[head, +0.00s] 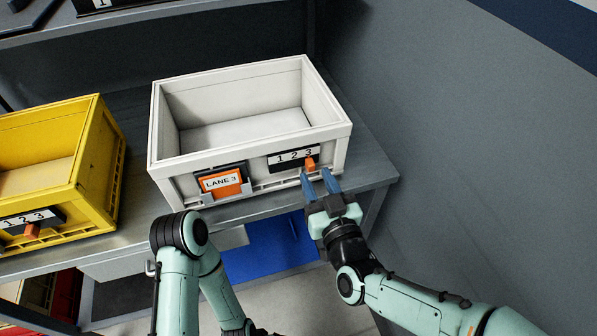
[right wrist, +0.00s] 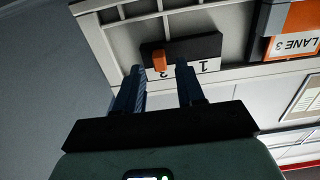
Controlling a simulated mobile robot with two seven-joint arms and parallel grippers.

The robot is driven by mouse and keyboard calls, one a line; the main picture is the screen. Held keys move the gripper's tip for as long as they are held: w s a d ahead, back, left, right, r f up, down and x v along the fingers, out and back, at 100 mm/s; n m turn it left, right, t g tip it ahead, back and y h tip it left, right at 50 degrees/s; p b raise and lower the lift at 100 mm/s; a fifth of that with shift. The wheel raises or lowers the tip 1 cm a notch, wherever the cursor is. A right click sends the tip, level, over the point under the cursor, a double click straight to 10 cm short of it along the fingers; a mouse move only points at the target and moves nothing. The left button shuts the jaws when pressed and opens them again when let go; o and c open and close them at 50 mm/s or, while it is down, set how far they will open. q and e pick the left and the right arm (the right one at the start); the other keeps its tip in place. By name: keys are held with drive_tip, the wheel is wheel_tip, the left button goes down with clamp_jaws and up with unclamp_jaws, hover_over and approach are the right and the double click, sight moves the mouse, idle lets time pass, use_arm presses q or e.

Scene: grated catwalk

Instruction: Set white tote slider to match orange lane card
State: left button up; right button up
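The white tote (head: 250,146) stands on the shelf, with an orange lane card (head: 222,183) reading LANE 3 on its front. Right of the card is a black slider plate (head: 278,161) marked 1 2 3. Its orange slider knob (head: 310,164) sits at the 3. The right wrist view shows the knob (right wrist: 159,60) upside down beside the 3. My right gripper (head: 317,174) is open, its two blue fingers just in front of the knob. In the right wrist view, the knob appears between the fingertips (right wrist: 160,78); contact cannot be seen. My left gripper is out of view.
A yellow tote (head: 60,190) with its own 1 2 3 slider stands to the left on the same shelf (head: 365,180). My left arm's bend is in front of the shelf edge. A grey wall rises at right. The white tote is empty.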

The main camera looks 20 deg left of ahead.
drive_tip(key=shift+b+v, duration=0.3)
drive_tip(key=shift+v, duration=1.8)
